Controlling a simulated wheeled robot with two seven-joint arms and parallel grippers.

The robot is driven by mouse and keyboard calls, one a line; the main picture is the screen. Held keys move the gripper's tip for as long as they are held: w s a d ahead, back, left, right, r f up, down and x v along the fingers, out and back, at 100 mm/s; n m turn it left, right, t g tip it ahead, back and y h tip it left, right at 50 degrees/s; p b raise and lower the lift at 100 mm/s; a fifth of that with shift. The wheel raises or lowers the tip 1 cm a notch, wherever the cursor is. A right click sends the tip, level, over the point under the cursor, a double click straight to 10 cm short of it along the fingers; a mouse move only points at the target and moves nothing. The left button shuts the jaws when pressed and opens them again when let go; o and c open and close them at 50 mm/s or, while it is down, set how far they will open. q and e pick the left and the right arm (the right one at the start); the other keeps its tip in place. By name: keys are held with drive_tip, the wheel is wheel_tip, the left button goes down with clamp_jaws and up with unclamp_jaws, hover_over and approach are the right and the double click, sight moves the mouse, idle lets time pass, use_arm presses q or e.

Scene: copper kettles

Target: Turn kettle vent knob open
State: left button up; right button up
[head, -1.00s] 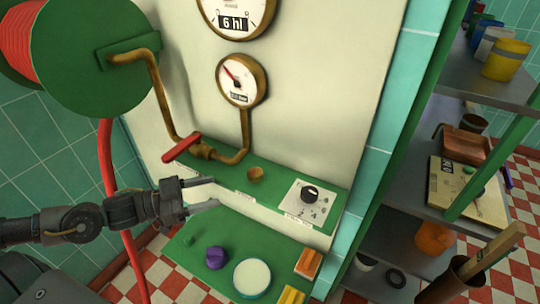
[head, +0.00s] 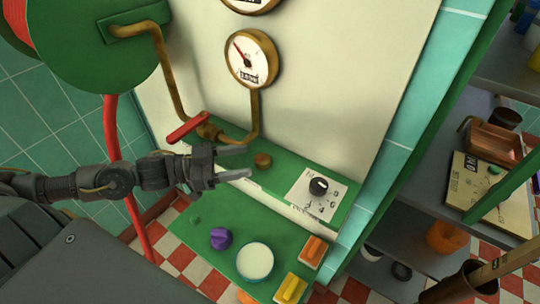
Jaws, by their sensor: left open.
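The control panel is a green two-step ledge (head: 215,205) on a cream wall. A small brass knob (head: 263,160) sits on the upper step. To its right, a black knob (head: 318,187) is mounted on a white dial plate (head: 303,198). A purple knob (head: 221,239) is on the lower step. The labels are too small to read, so I cannot tell which knob is the vent knob. My left gripper (head: 248,162) is open and empty, its fingertips pointing right, just left of the brass knob; contact cannot be told. My right gripper is not in view.
A red-handled valve (head: 187,128) and brass pipe lie behind my left gripper. A gauge (head: 252,58) hangs above. A white round button (head: 255,262), orange switch (head: 314,252) and yellow switch (head: 290,289) crowd the lower step. Grey shelves (head: 425,235) stand at right.

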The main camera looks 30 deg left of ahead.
sight(267, 157)
use_arm(q)
drive_tip(key=p+x, duration=0.1)
drive_tip(key=x, duration=0.6)
drive_tip(key=shift+w+r, duration=0.1)
drive_tip(key=shift+w+d, duration=0.15)
drive_tip(key=shift+d, duration=0.2)
drive_tip(key=shift+p, duration=0.3)
drive_tip(key=c, duration=1)
